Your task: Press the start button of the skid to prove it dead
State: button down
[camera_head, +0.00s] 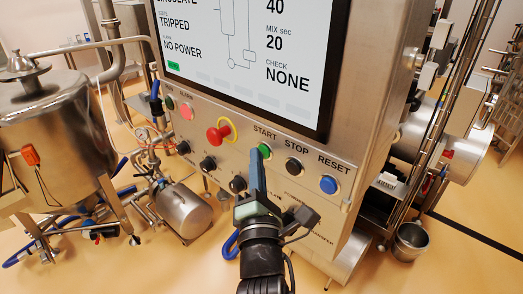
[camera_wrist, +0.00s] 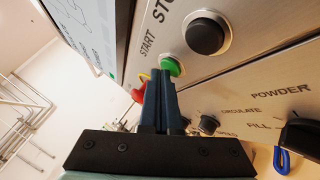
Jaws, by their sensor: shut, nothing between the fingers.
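The green START button (camera_head: 264,150) sits on the steel control panel (camera_head: 225,163) below the screen. It also shows in the wrist view (camera_wrist: 172,66). My gripper (camera_head: 256,153) is shut and empty, its blue fingers pointing up at the panel. The fingertips are right at the left edge of the START button in the head view and just below it in the wrist view. I cannot tell whether they touch it. The screen (camera_head: 245,55) reads TRIPPED, NO POWER and CHECK NONE.
The black STOP button (camera_head: 293,167) and blue RESET button (camera_head: 328,184) lie to the right. A red emergency stop (camera_head: 218,133) with a yellow ring lies to the left. Black selector knobs (camera_head: 208,163) line the lower panel. A steel tank (camera_head: 55,120) stands at far left.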

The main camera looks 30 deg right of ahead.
dwell(0.4)
jog(key=shift+s+a+b, duration=0.3)
jog(key=shift+a+b, duration=0.35)
jog(key=a+b, duration=0.1)
jog(key=s+a+b, duration=0.1)
jog(key=a, duration=0.1)
jog(key=a+b, duration=0.1)
jog(key=shift+s+a, duration=0.35)
dwell(0.7)
